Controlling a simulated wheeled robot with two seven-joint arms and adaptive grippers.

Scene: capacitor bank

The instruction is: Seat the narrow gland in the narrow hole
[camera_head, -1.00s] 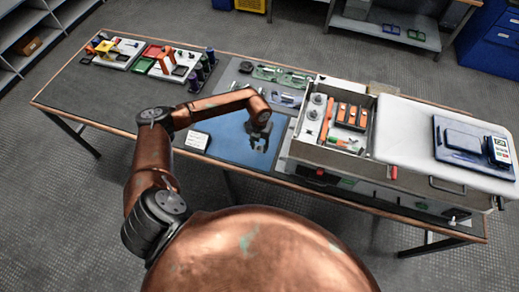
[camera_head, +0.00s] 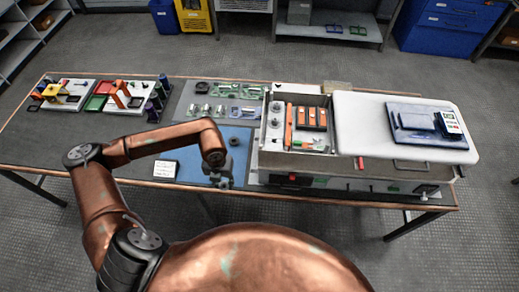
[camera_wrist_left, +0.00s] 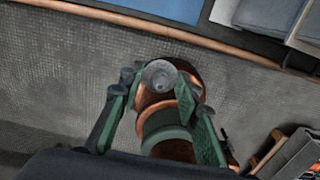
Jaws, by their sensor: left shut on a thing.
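My left gripper (camera_head: 221,178) hangs over the right part of the blue mat (camera_head: 190,145), left of the open metal box (camera_head: 262,160). In the left wrist view my left gripper (camera_wrist_left: 158,85) is shut on a small grey round piece (camera_wrist_left: 159,74), which looks like a gland and shows end-on between the green fingers. Whether it is the narrow one I cannot tell. The narrow hole cannot be made out. My right gripper is not in view.
The box holds orange-topped blocks (camera_head: 311,118) and a grey post. A white cover (camera_head: 360,112) with a dark blue tablet-like device (camera_head: 425,127) lies to the right. Coloured trays (camera_head: 66,95) stand at the far left.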

